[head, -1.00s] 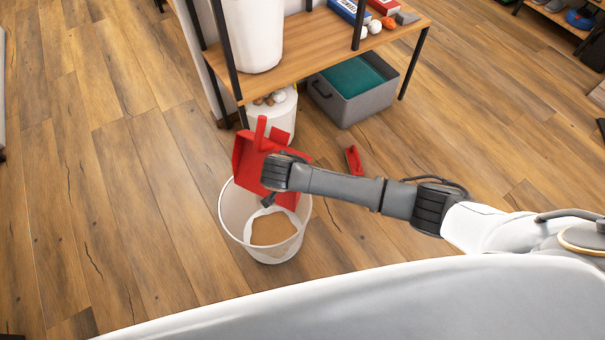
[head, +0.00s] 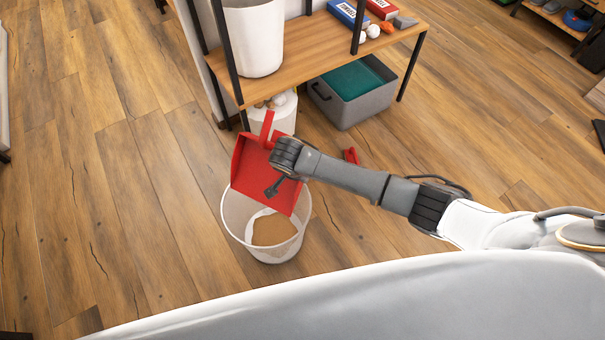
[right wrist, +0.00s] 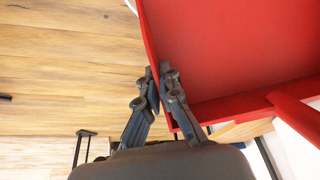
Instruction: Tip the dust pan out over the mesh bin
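The red dust pan (head: 262,170) is tilted steeply above the back of the white bin (head: 235,228), its handle up and its lip down near the rim. Its inner face looks bare. My right gripper (head: 273,190) is at the pan's right side; in the right wrist view its fingers (right wrist: 158,78) are closed on the thin side wall of the pan (right wrist: 225,50). The bin stands upright on the floor. A tan patch (head: 272,230) shows inside it; I cannot tell whether it is contents or floor seen through. My left gripper is out of view.
A wooden shelf unit (head: 300,62) with a white container (head: 252,38) stands behind the bin. Below it are a grey crate (head: 352,107) and a white canister (head: 283,118). A small red object (head: 351,156) lies on the floor. Floor left of the bin is clear.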

